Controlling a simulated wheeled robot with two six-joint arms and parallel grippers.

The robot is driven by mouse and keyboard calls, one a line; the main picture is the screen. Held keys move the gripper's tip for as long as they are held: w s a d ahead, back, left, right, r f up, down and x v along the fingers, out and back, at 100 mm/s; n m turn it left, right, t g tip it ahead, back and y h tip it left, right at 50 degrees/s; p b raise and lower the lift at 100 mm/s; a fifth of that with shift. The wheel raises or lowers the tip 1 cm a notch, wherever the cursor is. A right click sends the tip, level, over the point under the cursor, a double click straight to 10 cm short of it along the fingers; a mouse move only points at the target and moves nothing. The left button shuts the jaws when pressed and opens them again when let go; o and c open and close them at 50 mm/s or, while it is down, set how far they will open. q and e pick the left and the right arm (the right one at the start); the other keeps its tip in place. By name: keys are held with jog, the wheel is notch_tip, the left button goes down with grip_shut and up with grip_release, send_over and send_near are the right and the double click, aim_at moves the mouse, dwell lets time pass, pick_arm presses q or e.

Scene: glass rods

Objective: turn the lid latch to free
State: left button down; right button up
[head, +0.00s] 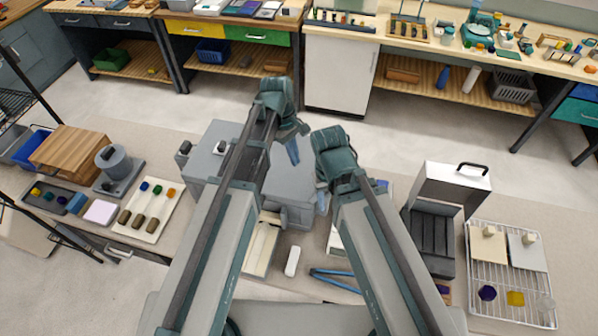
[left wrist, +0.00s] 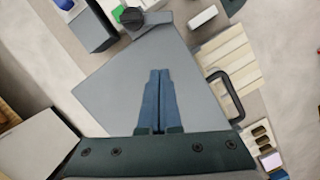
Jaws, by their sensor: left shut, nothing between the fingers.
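A grey lidded machine (head: 208,165) stands mid-bench in the head view, partly hidden behind my arms. Its flat grey lid (left wrist: 110,95) fills the middle of the left wrist view. A black handle (left wrist: 222,95) shows at the lid's right edge there, and a dark round knob (left wrist: 130,18) at its top edge. I cannot tell which part is the latch. My left gripper (head: 293,152) is shut and empty over the lid; its blue fingers (left wrist: 160,72) also show in the left wrist view. My right gripper (head: 322,203) is right of it, mostly hidden by its wrist.
A wooden tray (head: 262,243), a white block (head: 292,261) and blue tongs (head: 337,280) lie in front of the machine. An open metal case (head: 432,240) and a wire rack (head: 483,305) stand at right. A sample tray (head: 147,210) lies at left.

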aim_at(315, 198)
pick_arm(q)
jog(key=b+x, duration=0.9)
jog(key=shift+w+a+f, duration=0.1)
jog(key=shift+f, duration=0.35)
jog(key=shift+s+d+r, duration=0.15)
jog(key=shift+s+d, duration=0.85)
jog(key=shift+d, duration=0.15)
jog(key=shift+s+d, duration=0.3)
jog(key=shift+d, duration=0.15)
jog(key=shift+s+d+n, duration=0.15)
jog(key=shift+s+n, duration=0.35)
jog(key=shift+n, duration=0.6)
jog(key=shift+s+d+n+t, duration=0.25)
jog(key=shift+s+n+t, duration=0.3)
jog(key=shift+n, duration=0.65)
jog(key=shift+s+d, duration=0.1)
jog(key=shift+d, duration=0.15)
